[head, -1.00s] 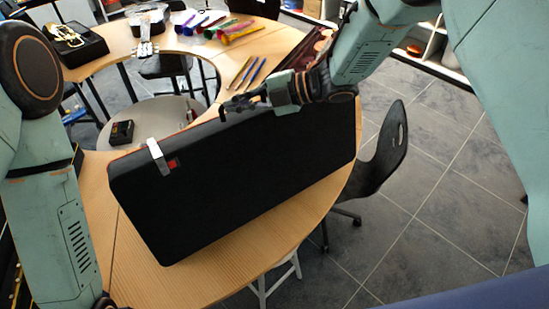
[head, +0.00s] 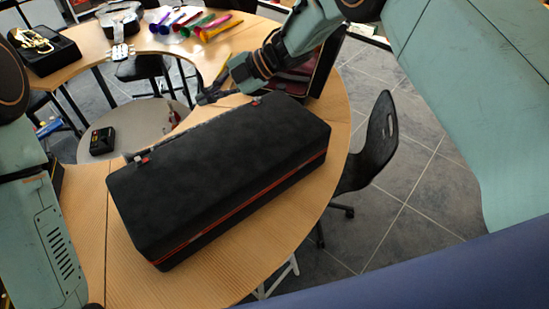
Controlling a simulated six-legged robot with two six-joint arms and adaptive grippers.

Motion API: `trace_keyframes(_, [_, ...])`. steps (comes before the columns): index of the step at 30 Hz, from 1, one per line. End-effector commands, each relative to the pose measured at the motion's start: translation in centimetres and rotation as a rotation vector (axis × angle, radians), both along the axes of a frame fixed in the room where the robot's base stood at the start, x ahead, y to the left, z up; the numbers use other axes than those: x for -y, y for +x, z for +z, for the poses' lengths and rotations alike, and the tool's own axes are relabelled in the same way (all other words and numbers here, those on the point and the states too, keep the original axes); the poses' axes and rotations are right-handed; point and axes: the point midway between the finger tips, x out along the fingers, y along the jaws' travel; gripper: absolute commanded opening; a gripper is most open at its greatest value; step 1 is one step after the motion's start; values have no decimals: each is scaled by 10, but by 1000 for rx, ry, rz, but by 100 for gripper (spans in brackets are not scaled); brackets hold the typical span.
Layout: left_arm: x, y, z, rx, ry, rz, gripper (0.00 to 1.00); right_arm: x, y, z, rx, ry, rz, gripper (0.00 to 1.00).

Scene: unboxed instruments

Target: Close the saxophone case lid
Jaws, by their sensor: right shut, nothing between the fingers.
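The saxophone case (head: 215,175) is a long black box lying diagonally on the curved wooden table. Its lid lies down over the base, with a red seam along the near long side and right end. No gap shows at that seam; the far edge is hard to judge. A small latch with a red tag (head: 143,159) sits at the left of the far edge. My right gripper (head: 203,98) is shut and empty, just beyond the case's far edge and apart from the lid. My left arm shows at the left, but its gripper is out of view.
An open case with a dark red inside (head: 322,72) stands behind my right arm. Coloured horns (head: 190,22) lie at the back. A brass instrument (head: 33,40) sits in a black case at far left. A dark chair (head: 376,145) stands right of the table. Bare wood (head: 200,277) lies in front.

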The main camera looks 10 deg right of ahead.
Motion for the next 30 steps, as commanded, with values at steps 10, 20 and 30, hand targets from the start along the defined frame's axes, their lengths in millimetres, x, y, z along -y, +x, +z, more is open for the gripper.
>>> trace_keyframes(10, [0,0,0,0,0,0,80,0,-2,-3,-24,-12,0,0])
trace_keyframes(20, [0,0,0,0,0,0,80,1,-3,-3,-25,-12,0,0])
trace_keyframes(30, [0,0,9,0,0,0,80,-3,-3,9,-24,-12,-1,0])
